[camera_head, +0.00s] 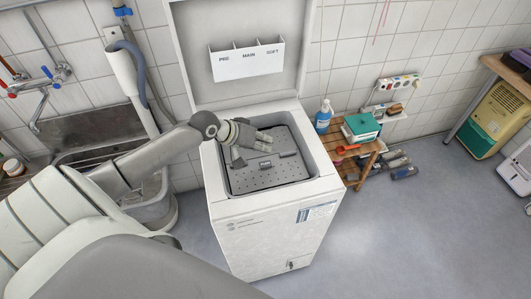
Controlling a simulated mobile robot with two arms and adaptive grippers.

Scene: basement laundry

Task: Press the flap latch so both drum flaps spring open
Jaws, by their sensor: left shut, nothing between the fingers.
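A white top-loading washing machine (265,228) stands in the middle with its lid (245,85) raised. In its top opening, the grey perforated drum flaps (276,172) lie flat and look closed. A small latch piece (265,164) shows near the middle of the flaps. My left gripper (250,150) reaches in from the left over the opening. It is shut and empty, above the flaps near the latch. I cannot tell whether it touches them. It hides the far left part of the flaps. My right gripper is not in view.
A sink (85,130) is on the left with a tub below it. A wooden stool (352,160) on the right holds a blue bottle (323,116) and a green box (361,127). Bottles (404,173) lie on the floor beside it. The floor at right is mostly clear.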

